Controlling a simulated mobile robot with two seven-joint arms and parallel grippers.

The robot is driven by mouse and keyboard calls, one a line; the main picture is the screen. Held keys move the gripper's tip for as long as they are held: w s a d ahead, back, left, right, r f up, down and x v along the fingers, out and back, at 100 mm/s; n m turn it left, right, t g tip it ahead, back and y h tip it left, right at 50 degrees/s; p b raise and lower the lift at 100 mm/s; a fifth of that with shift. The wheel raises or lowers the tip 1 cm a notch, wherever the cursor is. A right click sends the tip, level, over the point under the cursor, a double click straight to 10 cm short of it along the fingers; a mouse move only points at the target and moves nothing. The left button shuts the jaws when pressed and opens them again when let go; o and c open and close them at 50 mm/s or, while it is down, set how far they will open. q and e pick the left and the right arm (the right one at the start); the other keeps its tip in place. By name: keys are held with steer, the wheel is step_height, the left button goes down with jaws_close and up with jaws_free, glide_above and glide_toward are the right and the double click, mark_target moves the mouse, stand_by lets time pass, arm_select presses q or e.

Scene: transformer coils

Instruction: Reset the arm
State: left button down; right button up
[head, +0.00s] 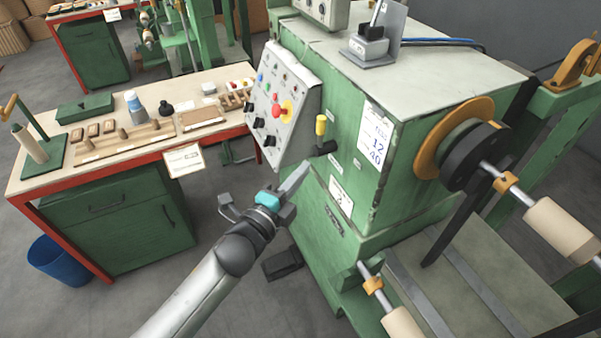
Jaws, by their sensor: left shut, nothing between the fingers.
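My left gripper (294,180) is shut and empty. Its arm comes in from the bottom left, and a teal band shows behind the fingers. The fingertips are in front of the green winding machine (335,120), below its control panel (284,100). Whether they touch the machine I cannot tell. A yellow-topped lever (321,126) stands on the machine just above and right of the fingertips. My right gripper is not in view.
A red-edged workbench (110,170) with tools stands at the left, and a blue bin (58,262) is on the floor beside it. Shafts with pale rollers (562,230) stick out at the right. Open floor lies at lower left.

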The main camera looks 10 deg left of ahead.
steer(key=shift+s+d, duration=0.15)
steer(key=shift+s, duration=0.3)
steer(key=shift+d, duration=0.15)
